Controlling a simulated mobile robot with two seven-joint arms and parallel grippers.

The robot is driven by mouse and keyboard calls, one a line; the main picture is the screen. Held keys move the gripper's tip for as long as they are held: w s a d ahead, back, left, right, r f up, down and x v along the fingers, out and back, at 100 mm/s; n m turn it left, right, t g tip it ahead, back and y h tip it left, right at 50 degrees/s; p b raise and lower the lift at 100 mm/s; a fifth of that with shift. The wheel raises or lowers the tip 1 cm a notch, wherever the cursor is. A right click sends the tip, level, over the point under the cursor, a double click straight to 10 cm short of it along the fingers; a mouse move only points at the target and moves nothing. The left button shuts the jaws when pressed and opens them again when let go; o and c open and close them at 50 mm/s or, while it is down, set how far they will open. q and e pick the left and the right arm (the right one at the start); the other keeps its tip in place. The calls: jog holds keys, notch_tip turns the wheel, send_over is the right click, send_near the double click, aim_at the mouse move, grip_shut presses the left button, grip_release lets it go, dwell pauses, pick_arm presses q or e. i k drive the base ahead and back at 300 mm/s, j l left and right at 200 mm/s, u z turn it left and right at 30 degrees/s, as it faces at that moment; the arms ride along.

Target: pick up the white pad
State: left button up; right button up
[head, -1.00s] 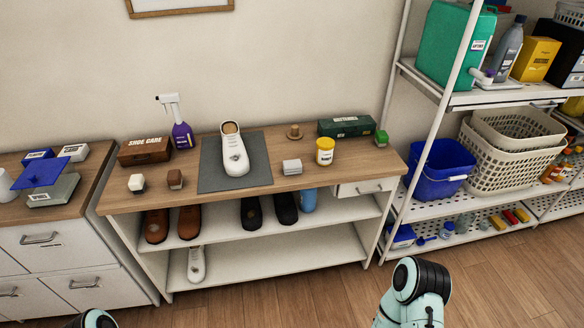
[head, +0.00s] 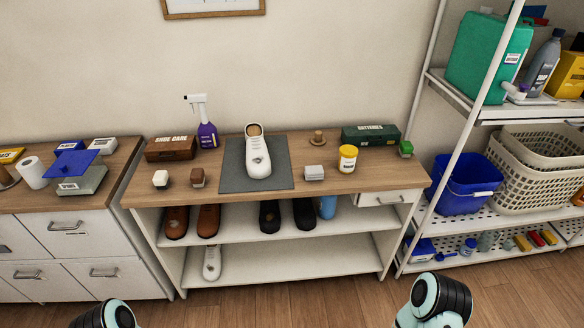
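Two small pale blocks on the wooden bench top could be the white pad. One is a white block (head: 160,179) at the left front, beside a brown block (head: 198,177). The other is a pale grey-white block (head: 314,172), right of the grey mat (head: 233,177) and left of the yellow jar (head: 348,158). I cannot tell which is the pad. Both lie uncovered, with nothing touching them. Only links of my two arms show at the bottom edge; neither gripper is in view.
A white shoe (head: 257,155) stands on the mat. A spray bottle (head: 206,125), shoe care box (head: 171,149) and green batteries box (head: 371,135) stand behind. A tall white rack (head: 455,120) is at right, a drawer cabinet (head: 70,240) at left. Floor shows in front.

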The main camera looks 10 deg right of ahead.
aim_at(311, 173)
jog(key=i+l+u, duration=0.1)
jog(key=u, duration=0.25)
jog(key=l+u, duration=0.1)
jog(key=u, duration=0.3)
jog(key=i+l+u, duration=0.1)
jog(key=u, duration=0.25)
jog(key=l+u, duration=0.5)
jog(key=l, duration=0.6)
jog(key=i, duration=0.05)
